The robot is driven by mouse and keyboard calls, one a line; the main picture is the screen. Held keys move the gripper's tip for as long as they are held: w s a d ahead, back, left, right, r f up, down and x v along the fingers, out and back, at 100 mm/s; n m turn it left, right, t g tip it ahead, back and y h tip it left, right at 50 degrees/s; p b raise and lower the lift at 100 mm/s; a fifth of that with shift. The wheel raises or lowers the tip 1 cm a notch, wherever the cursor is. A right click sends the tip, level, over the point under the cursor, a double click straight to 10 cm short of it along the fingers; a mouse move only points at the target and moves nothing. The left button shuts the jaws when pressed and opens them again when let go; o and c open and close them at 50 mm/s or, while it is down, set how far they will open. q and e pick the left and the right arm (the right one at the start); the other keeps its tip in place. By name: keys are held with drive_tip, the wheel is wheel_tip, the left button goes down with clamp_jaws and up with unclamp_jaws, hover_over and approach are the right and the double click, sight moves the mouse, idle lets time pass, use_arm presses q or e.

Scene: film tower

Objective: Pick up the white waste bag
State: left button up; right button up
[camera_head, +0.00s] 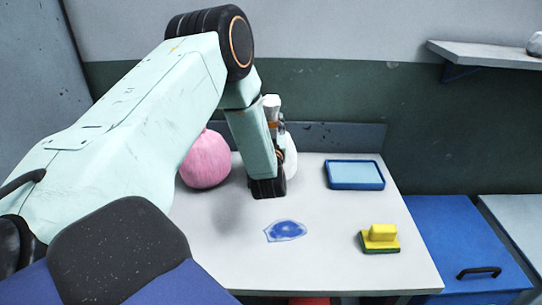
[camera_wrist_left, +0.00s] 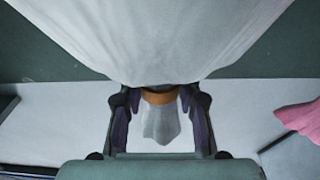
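The white waste bag (camera_head: 291,158) stands at the back of the table, mostly hidden behind my left arm. Its orange tie and gathered white top show above. In the left wrist view the bag body (camera_wrist_left: 165,35) fills the upper middle, with the orange tie (camera_wrist_left: 158,97) and white tuft (camera_wrist_left: 160,123) below it. My left gripper (camera_head: 274,131) is at the bag's neck. In the left wrist view its two fingers (camera_wrist_left: 160,105) stand apart on either side of the tie, with narrow gaps showing. My right gripper is not in view.
A pink bag (camera_head: 206,160) stands left of my left gripper. A blue tray (camera_head: 355,187), a yellow and green sponge (camera_head: 381,238) and a blue stain (camera_head: 286,231) are on the white table (camera_head: 330,265). A wall shelf (camera_head: 490,52) is at upper right.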

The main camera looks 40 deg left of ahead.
use_arm(q)
drive_tip(key=shift+w+d+r, duration=0.15)
drive_tip(key=shift+d, duration=0.25)
drive_tip(key=c, duration=0.3)
drive_tip(key=shift+s+a+f, duration=0.2)
drive_tip(key=shift+a, duration=0.35)
clamp_jaws()
drive_tip(key=shift+w+d+r, duration=0.15)
drive_tip(key=shift+d, duration=0.25)
drive_tip(key=shift+a, duration=0.15)
